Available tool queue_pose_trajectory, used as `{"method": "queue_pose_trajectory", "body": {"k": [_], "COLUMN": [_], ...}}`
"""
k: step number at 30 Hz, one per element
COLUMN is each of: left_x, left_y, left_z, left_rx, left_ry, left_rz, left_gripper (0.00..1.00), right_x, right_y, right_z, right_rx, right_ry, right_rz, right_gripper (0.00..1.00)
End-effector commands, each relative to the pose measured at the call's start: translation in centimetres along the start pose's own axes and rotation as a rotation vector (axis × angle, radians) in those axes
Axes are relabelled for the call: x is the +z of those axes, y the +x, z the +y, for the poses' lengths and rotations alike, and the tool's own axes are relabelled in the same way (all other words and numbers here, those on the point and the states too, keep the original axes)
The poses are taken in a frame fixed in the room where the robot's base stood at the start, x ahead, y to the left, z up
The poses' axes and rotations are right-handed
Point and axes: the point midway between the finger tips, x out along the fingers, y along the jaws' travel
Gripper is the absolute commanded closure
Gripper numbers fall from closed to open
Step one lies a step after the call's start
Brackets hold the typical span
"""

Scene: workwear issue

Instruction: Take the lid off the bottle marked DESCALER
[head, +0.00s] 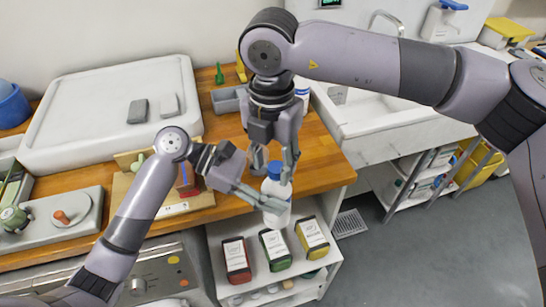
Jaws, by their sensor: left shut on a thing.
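A white bottle (279,213) with a blue lid (274,170) is held upright just off the front edge of the counter. My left gripper (272,202) is shut on the bottle's body. No lettering is readable on the bottle, so I cannot tell whether it is the one marked DESCALER. The lid is on the bottle. My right gripper (276,166) points down from above, with its fingers apart on either side of the lid. I cannot tell whether they touch it.
Another white bottle (302,88) stands behind my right gripper, partly hidden. A wooden counter (318,155) lies beneath, with a white tray (100,85) at the back left. A sink (365,105) is at the right. Red, green and yellow containers (276,250) stand on the shelf below.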

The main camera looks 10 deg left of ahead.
Motion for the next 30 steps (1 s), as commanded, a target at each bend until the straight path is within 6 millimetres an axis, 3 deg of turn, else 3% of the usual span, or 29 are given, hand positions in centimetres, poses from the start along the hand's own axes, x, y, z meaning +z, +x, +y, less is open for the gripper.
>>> {"method": "queue_pose_trajectory", "body": {"k": [16, 25, 30], "left_x": [0.19, 0.25, 0.27], "left_y": [0.15, 0.24, 0.27], "left_z": [-0.12, -0.20, -0.23], "left_rx": [-0.004, -0.007, -0.008], "left_ry": [0.004, 0.005, 0.005], "left_rz": [-0.003, -0.005, -0.005], "left_gripper": [1.00, 1.00, 1.00], "right_x": [-0.07, -0.10, -0.15], "right_y": [-0.13, -0.18, -0.22], "right_z": [0.22, 0.26, 0.20], "right_rx": [0.008, 0.009, 0.010], "right_ry": [-0.001, -0.053, -0.336], "right_rz": [0.000, 0.000, 0.004], "right_gripper": [0.99, 1.00, 1.00]}}
